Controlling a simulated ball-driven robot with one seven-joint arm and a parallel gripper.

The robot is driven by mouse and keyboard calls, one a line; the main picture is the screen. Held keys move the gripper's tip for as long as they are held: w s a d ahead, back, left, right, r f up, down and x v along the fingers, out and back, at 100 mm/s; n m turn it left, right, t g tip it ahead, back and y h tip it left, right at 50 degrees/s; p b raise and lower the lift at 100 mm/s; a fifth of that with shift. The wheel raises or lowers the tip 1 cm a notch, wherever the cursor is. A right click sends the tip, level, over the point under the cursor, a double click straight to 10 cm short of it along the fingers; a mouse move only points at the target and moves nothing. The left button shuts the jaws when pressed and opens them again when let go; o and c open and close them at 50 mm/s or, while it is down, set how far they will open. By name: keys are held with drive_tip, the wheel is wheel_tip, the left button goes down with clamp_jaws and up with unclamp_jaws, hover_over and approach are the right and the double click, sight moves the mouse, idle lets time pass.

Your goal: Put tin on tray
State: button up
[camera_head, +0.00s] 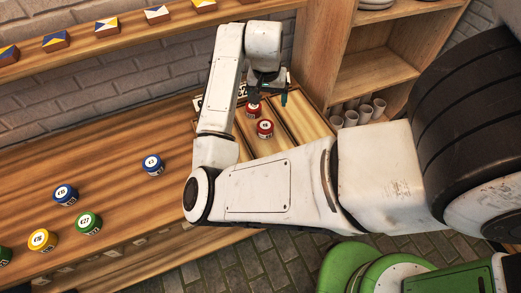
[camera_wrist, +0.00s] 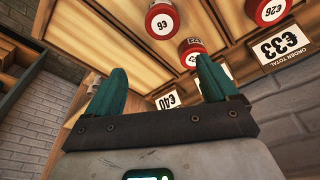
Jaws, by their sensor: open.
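My gripper (camera_head: 267,95) is open above the wooden tray (camera_head: 302,118) on the counter, its teal fingers (camera_wrist: 162,72) apart with nothing seen held between them. A red tin (camera_head: 253,111) stands on the tray just below the gripper, and another red tin (camera_head: 265,128) stands nearer the camera. The wrist view shows three red tins with white lids: one at top centre (camera_wrist: 161,20), one (camera_wrist: 191,50) close to the right fingertip, and one at top right (camera_wrist: 270,11). I cannot tell whether any finger touches a tin. My arm hides part of the tray.
Blue tins (camera_head: 153,165) (camera_head: 65,194), a yellow tin (camera_head: 43,240) and a green tin (camera_head: 88,223) stand on the counter at left. Order cards (camera_wrist: 281,46) lie by the tray. A shelf unit (camera_head: 375,75) with cups (camera_head: 365,113) bounds the right side.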

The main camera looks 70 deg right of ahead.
drive_tip(key=a+f+n, duration=0.2)
drive_tip(key=a+n, duration=0.2)
drive_tip(key=a, duration=0.1)
drive_tip(key=a+f+n+t, duration=0.1)
drive_tip(key=a+f+n, duration=0.2)
drive_tip(key=a, duration=0.3)
drive_tip(key=a+f+n, duration=0.3)
drive_tip(key=a+n, duration=0.3)
drive_tip(key=shift+s+a+t, duration=0.15)
drive_tip(key=shift+a+t, duration=0.05)
drive_tip(key=shift+t, duration=0.2)
drive_tip(key=s+a+f+n+y, duration=0.1)
drive_tip(key=s+a+f, duration=0.1)
drive_tip(key=a, duration=0.3)
drive_tip(key=s+a+f+n+y, duration=0.1)
drive_tip(key=s+a+f, duration=0.1)
drive_tip(key=a, duration=0.4)
drive_tip(key=shift+s+n+g, duration=0.4)
drive_tip(key=shift+s, duration=0.3)
